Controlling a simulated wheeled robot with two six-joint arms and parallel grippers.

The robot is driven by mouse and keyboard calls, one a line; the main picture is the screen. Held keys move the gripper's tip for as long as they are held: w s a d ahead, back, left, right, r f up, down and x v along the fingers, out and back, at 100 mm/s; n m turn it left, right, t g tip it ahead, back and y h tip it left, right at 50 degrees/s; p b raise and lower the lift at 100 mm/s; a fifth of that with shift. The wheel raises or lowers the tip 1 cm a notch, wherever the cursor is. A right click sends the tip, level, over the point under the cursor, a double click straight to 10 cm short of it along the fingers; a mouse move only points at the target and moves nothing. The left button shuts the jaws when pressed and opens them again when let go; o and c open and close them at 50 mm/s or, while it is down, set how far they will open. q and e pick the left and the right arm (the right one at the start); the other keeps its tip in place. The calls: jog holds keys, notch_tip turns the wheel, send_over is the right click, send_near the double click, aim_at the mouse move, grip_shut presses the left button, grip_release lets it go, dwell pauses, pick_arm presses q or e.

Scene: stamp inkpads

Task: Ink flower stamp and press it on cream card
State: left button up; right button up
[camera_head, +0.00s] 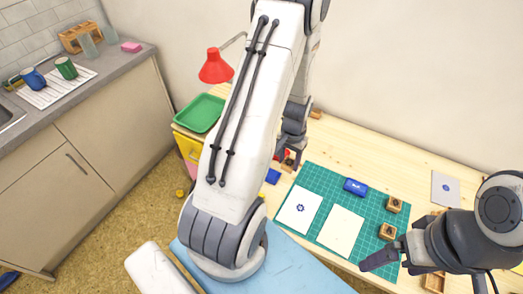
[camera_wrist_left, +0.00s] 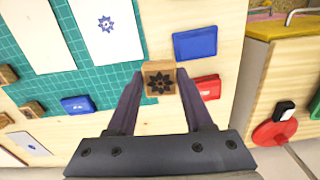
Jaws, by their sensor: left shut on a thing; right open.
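My left gripper (camera_wrist_left: 160,88) is shut on a wooden flower stamp (camera_wrist_left: 158,80), a small block with a dark flower mark on the side facing the wrist camera. In the head view the left gripper (camera_head: 289,157) is small and partly hidden by my arm. A blue inkpad (camera_wrist_left: 195,43) and a red inkpad (camera_wrist_left: 208,88) lie close to the stamp. The cream card (camera_head: 341,231) lies blank on the green mat (camera_head: 320,190), beside a white card with a blue flower print (camera_head: 299,209). My right gripper (camera_head: 386,258) is open and empty near the mat's front right.
A blue pad (camera_head: 354,187) and two wooden stamps (camera_head: 394,204) (camera_head: 388,231) are on the mat's right part. Another printed card (camera_head: 446,187) lies further right. A green tray (camera_head: 199,113) and a red lamp (camera_head: 216,66) are at the left.

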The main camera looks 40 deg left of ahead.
pick_arm(q)
jog(key=s+a+n, duration=0.1)
jog(key=s+a, duration=0.1)
jog(key=a, duration=0.4)
jog(key=f+b, duration=0.1)
jog(key=f, duration=0.1)
jog(key=f+b, duration=0.3)
jog(key=b, duration=0.1)
jog(key=shift+s+a+f, duration=0.15)
jog(key=shift+a+f, duration=0.1)
jog(key=shift+f, duration=0.15)
jog(key=shift+f+b, duration=0.35)
jog(key=shift+f, duration=0.15)
dwell(0.5)
jog(key=shift+s+f, duration=0.1)
dwell(0.9)
jog(key=shift+r+p, duration=0.65)
